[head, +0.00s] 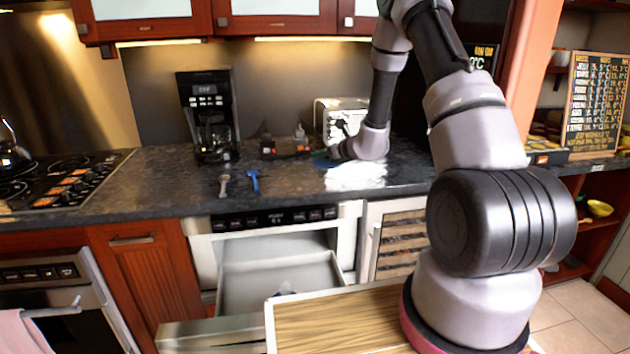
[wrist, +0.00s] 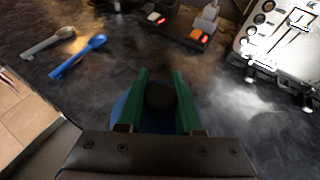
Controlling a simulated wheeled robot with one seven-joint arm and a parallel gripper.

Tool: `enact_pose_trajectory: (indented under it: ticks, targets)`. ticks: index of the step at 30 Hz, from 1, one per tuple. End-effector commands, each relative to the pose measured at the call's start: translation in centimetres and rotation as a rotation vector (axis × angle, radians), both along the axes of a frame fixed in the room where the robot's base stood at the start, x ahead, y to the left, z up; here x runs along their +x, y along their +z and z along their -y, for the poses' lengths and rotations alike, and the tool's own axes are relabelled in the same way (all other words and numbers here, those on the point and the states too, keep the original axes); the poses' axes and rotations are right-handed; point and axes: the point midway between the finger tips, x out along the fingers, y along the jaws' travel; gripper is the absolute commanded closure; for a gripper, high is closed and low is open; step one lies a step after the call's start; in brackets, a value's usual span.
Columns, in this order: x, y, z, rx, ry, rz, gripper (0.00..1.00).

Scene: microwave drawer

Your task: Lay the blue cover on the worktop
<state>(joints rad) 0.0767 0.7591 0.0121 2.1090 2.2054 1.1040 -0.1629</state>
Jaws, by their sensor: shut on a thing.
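My gripper (wrist: 160,82) has green fingers shut on the dark round knob (wrist: 160,96) of the blue cover. The blue cover (wrist: 122,108) shows as a blue rim beside and below the fingers; most of it is hidden by them. In the head view my gripper (head: 337,153) is low over the dark worktop (head: 130,185), left of the toaster's front, with a sliver of the cover (head: 322,162) beneath it. The cover is at or close to the worktop surface; I cannot tell whether it touches.
A grey spoon (head: 224,185) and a blue spoon (head: 254,181) lie near the front edge. A power strip (head: 285,147) with red lights, a toaster (head: 335,112) and a coffee maker (head: 207,115) stand behind. The microwave drawer (head: 280,285) below is open.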

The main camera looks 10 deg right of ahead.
Motion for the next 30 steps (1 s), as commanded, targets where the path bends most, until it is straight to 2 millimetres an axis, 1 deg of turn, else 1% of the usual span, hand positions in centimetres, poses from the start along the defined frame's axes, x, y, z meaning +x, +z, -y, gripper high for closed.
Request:
enact_pose_trajectory:
  ticks: [1,6,9,11,14,18,21,26,30]
  targets:
    - [0.9,0.4,-0.7,0.004,-0.002,0.002,1.0]
    - [3.5,1.6,-2.8,0.015,-0.015,-0.002,1.0]
    - [4.5,2.1,-3.7,0.023,-0.022,-0.006,1.0]
    - [4.8,1.9,-4.0,0.026,-0.024,-0.009,1.0]
    - [4.9,0.3,-4.1,0.027,-0.027,-0.015,1.0]
    - [5.0,-2.3,-4.1,0.029,-0.027,-0.014,1.0]
    - [5.0,-3.5,-4.1,0.028,-0.027,-0.012,1.0]
    - [5.0,-4.6,-4.1,0.027,-0.026,-0.011,1.0]
    - [4.9,-6.7,-4.1,0.026,-0.026,-0.012,1.0]
